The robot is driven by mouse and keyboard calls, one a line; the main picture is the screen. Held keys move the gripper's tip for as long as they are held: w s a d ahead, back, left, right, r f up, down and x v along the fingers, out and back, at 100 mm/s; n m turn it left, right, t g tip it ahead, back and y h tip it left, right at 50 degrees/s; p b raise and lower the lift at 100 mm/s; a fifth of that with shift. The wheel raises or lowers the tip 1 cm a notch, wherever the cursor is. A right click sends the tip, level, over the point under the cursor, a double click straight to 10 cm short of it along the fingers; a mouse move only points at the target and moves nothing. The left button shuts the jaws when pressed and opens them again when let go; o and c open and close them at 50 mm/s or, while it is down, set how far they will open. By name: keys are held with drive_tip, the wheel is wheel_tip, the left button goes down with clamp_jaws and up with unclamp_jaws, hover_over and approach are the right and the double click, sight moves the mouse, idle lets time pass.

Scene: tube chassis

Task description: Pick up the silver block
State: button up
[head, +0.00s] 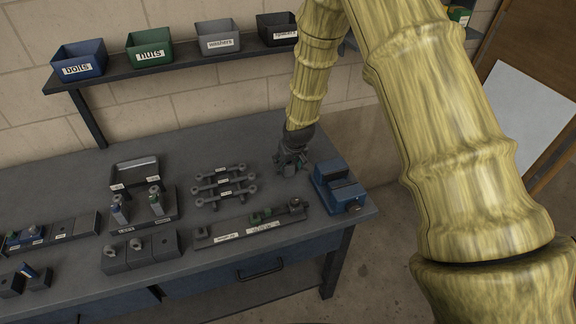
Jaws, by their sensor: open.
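My gripper (291,168) points down just above the bench at its right part, left of the blue vise. Its fingers look apart, and they are small and dark here. I cannot make out a clear silver block; one beneath or behind my gripper could be hidden. Two upright pieces with greyish bodies, a left one (118,209) and a right one (156,201), stand at the dark labelled tray (145,222) on the left half of the bench. Whether either is the silver block I cannot tell.
The blue vise (338,185) stands close right of my gripper. Dark wrench-like parts (222,187) and a long labelled fixture (235,231) lie to its left. Dark blocks (140,252) sit near the front. Bins, including a green one (150,53), line the shelf above.

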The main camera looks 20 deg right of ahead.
drive_tip(key=shift+x, duration=0.8)
drive_tip(key=c, duration=1.3)
drive_tip(key=shift+o, duration=0.2)
